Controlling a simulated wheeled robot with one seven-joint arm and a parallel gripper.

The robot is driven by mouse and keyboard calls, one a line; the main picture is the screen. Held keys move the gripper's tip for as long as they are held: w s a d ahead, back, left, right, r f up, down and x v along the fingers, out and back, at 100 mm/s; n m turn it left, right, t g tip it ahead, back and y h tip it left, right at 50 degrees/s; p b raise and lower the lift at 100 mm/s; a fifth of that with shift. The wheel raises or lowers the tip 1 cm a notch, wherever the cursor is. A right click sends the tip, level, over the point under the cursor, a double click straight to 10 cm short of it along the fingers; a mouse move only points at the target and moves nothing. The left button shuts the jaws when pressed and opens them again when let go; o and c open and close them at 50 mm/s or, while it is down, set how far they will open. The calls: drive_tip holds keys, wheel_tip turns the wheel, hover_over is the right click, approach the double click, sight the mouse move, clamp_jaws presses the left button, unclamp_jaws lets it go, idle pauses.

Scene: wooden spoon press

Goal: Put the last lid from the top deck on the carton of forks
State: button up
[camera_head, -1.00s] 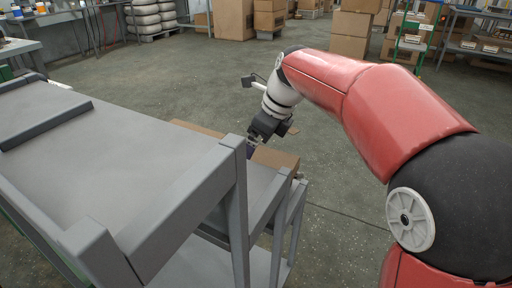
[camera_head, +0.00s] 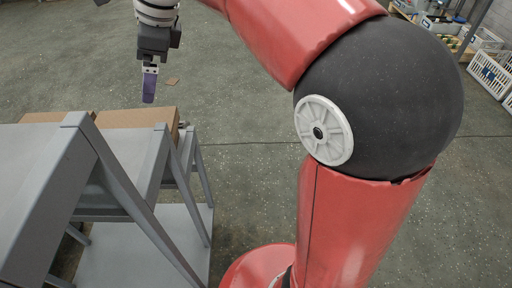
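My gripper (camera_head: 149,88) hangs at the upper left, pointing down, with purple fingertips. It is above and beyond the brown carton (camera_head: 138,118), apart from it in the picture. I see the fingers edge-on, so their opening is unclear; no lid shows in them. The carton stands at the far end of the grey stepped cart, and its top looks flat and brown. I cannot tell whether that is a lid, and no forks show. Part of another brown box top (camera_head: 45,117) shows to its left. The visible part of the top deck (camera_head: 40,165) is bare.
The cart's slanted grey posts (camera_head: 130,200) and lower shelf (camera_head: 140,255) stand at the left. White crates (camera_head: 488,75) stand at the far right. The floor between is clear.

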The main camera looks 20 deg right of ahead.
drive_tip(key=s+d+f+n+t+h, duration=0.1)
drive_tip(key=s+d+f+n+h, duration=0.1)
drive_tip(key=s+d+f+n, duration=0.4)
drive_tip(key=s+d+f+n+t+h, duration=0.2)
drive_tip(key=s+d+f+n, duration=0.5)
drive_tip(key=s+d+n, duration=0.3)
drive_tip(key=s+n, duration=0.3)
drive_tip(key=shift+s+d+t, duration=0.3)
drive_tip(key=shift+d, duration=0.05)
